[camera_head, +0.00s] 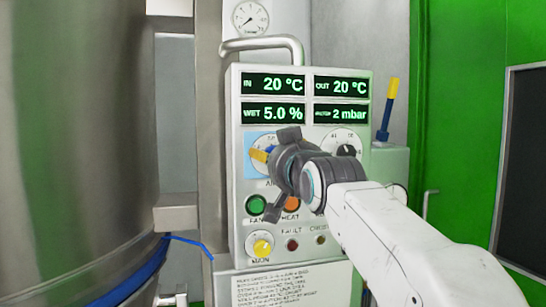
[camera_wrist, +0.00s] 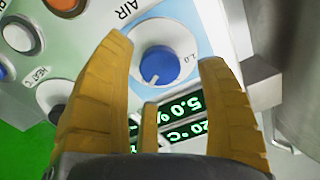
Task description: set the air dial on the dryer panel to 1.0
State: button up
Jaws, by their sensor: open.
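The dryer panel (camera_head: 240,190) faces me. Its air dial (camera_wrist: 159,66) is a blue knob on a white round scale with a light blue surround. In the head view, the dial (camera_head: 256,141) is mostly hidden by my gripper (camera_head: 268,153). My gripper (camera_wrist: 164,58) is open, with yellow fingers on either side of the knob in the wrist view. A gap shows between fingers and knob; I cannot tell how deep they reach.
A second dial (camera_head: 348,150) sits right of the air dial. Below are a green button (camera_head: 256,205), an orange button (camera_head: 291,203) and a yellow main knob (camera_head: 262,244). Displays (camera_head: 273,85) sit above. A steel vessel (camera_head: 75,150) stands left.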

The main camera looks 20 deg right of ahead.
jog(key=shift+w, duration=1.7)
jog(key=c, duration=1.2)
